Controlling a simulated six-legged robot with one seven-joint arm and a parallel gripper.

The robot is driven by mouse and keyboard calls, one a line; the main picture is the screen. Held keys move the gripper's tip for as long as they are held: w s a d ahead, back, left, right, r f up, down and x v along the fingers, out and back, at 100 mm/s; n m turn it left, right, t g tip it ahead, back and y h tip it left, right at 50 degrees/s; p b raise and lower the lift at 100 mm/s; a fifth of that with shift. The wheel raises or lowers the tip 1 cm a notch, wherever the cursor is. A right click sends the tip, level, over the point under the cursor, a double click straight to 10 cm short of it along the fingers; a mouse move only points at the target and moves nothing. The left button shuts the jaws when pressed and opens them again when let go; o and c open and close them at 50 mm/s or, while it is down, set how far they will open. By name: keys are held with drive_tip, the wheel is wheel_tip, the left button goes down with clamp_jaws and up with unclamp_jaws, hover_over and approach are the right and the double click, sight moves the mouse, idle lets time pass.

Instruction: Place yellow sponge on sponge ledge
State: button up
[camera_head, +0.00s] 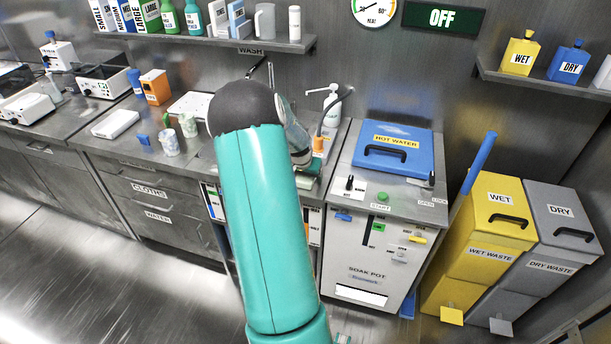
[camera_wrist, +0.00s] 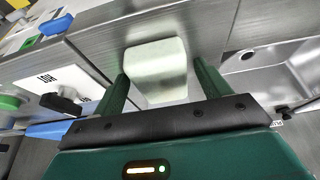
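My gripper (camera_wrist: 161,72) shows in the wrist view with its two dark green fingers wide apart. A pale, whitish-green block (camera_wrist: 157,68) with rounded edges shows between and just beyond the fingers, over the grey counter. Some gap shows between the block and each finger, and it looks unheld. Its colour is washed out, so I cannot tell surely whether it is the yellow sponge. In the head view my teal arm hides most of the gripper and the counter around it. I cannot pick out the sponge ledge with certainty.
The sink (camera_wrist: 270,75) lies right of the gripper in the wrist view. The soak pot (camera_head: 377,230) with a blue lid stands right of my arm in the head view. Cups (camera_head: 169,142) stand on the left counter.

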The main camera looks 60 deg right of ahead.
drive_tip(key=shift+r, duration=0.1)
drive_tip(key=w+v, duration=0.1)
drive_tip(key=v, duration=1.1)
drive_tip(key=w+a+r+n+t+y, duration=0.1)
drive_tip(key=w+a+r+n, duration=0.25)
drive_tip(key=a, duration=0.65)
drive_tip(key=w+a+r+n+t+y, duration=0.1)
drive_tip(key=w+a+r+n+t, duration=0.3)
drive_tip(key=a, duration=0.6)
drive_tip(key=w+a+r+g+y, duration=0.15)
drive_tip(key=a+r, duration=0.35)
drive_tip(key=a, duration=0.5)
drive_tip(key=s+a+r+n, duration=0.1)
drive_tip(key=s+a+n, duration=0.2)
drive_tip(key=a, duration=0.4)
drive_tip(key=s+a+r+n+t, duration=0.1)
drive_tip(key=s+a+n, duration=0.1)
drive_tip(key=a, duration=0.6)
drive_tip(key=s+a+r+n+y, duration=0.1)
drive_tip(key=s+a+r+n, duration=0.1)
drive_tip(key=a, duration=0.5)
drive_tip(key=s+n, duration=0.1)
drive_tip(key=s, duration=0.1)
drive_tip(key=shift+s+a+n, duration=0.15)
drive_tip(key=shift+s+n, duration=0.2)
drive_tip(key=shift+s, duration=0.05)
